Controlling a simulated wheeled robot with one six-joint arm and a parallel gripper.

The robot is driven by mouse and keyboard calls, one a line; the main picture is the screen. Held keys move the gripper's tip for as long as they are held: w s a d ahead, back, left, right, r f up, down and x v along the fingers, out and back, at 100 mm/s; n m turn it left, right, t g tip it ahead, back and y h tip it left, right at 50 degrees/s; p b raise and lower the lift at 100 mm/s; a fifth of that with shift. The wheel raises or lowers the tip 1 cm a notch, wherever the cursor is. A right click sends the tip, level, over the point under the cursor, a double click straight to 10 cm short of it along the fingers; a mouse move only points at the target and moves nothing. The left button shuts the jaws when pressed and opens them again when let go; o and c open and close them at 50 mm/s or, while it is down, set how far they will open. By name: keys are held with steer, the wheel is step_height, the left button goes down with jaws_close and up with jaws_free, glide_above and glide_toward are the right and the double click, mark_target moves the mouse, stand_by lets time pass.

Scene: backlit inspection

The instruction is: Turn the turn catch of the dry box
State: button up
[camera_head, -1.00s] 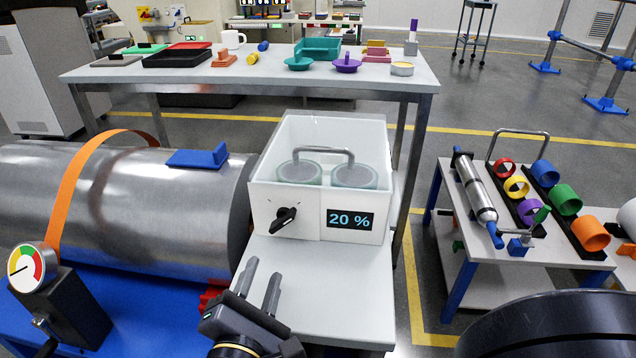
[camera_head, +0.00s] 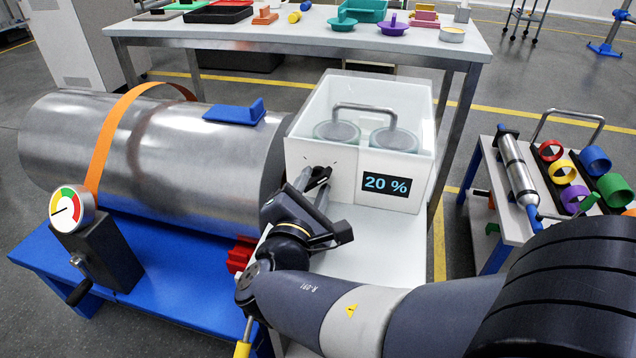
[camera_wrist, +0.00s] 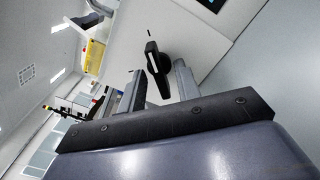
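The dry box (camera_head: 345,188) is white with a clear lid, a grey handle and a "20 %" display (camera_head: 388,184). Its black turn catch (camera_head: 319,175) is on the front left of the box, partly hidden by my gripper. In the wrist view the catch (camera_wrist: 158,64) is a black knob with a pale line, standing at a slant. My gripper (camera_head: 313,184) is at the box front. In the wrist view its two fingers (camera_wrist: 159,68) are apart, one on each side of the catch, with gaps visible. I cannot tell how deep the catch sits between them.
A metal cylinder (camera_head: 180,150) with an orange strap lies on a blue stand to the left, close to my gripper. A gauge (camera_head: 70,208) stands at its front. A table (camera_head: 300,35) is behind. A cart (camera_head: 500,205) with coloured rings is at right.

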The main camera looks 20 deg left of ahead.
steer(key=shift+c, duration=0.4)
jaws_close()
steer(key=shift+n+p, duration=0.3)
steer(key=shift+p, duration=0.05)
steer(key=shift+r+n+p, duration=0.15)
steer(key=shift+n+p, duration=0.7)
steer(key=shift+n, duration=0.15)
steer(key=n+p, duration=0.3)
steer(key=shift+n, duration=0.3)
steer(key=n+p, duration=0.7)
steer(key=shift+w+d+p, duration=0.1)
steer(key=shift+p, duration=0.2)
steer(key=n+p, duration=0.4)
steer(key=shift+n, duration=0.4)
